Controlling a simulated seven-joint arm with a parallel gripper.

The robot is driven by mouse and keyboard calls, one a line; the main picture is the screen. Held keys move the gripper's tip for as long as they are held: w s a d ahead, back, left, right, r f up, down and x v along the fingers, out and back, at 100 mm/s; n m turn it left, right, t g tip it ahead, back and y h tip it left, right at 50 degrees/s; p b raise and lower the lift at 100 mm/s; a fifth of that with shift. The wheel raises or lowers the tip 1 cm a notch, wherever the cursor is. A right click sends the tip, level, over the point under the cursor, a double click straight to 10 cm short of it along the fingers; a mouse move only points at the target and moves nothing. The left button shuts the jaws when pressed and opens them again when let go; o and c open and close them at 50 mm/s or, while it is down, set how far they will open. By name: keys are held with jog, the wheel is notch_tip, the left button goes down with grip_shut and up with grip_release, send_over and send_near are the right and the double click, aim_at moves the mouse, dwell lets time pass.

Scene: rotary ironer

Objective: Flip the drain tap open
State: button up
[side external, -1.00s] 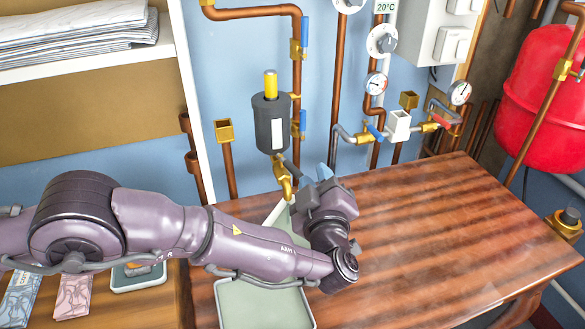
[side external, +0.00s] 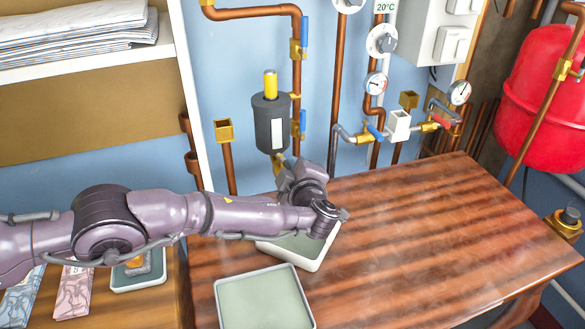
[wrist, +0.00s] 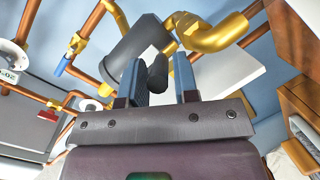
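The dark canister (side external: 271,122) with a yellow top hangs on the wall pipework. A brass tap body (side external: 280,161) sits below it, mostly hidden behind my gripper in the side view. In the wrist view, the brass elbow (wrist: 215,32) shows beyond the fingers, by the dark canister (wrist: 138,42). A dark rounded lever (wrist: 157,73) shows between my two blue fingers. My gripper (wrist: 159,82) is open, with a gap between the fingers; whether either finger touches the lever cannot be told. In the side view the fingertips are hidden behind my wrist.
Two shallow trays stand on the wooden table, one in front (side external: 265,297) and one under my wrist (side external: 318,257). Copper pipes with a blue-handled valve (side external: 303,121) run close to the canister. The right part of the table (side external: 430,230) is clear.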

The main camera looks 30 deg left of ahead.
jog(key=shift+w+a+f, duration=0.15)
jog(key=shift+w+a, duration=0.35)
grip_shut()
jog(key=shift+m+t+h, duration=0.3)
jog(key=shift+m+h, duration=0.1)
jog(key=shift+a, duration=0.1)
jog(key=shift+s+a+m+t+h, duration=0.15)
jog(key=shift+s+m+t+h, duration=0.1)
jog(key=shift+m+t+h, duration=0.3)
jog(key=shift+s+a+m+t+h, duration=0.1)
jog(key=shift+s+m+t+h, duration=0.2)
jog(key=shift+m+h, duration=0.45)
jog(key=shift+w, duration=0.1)
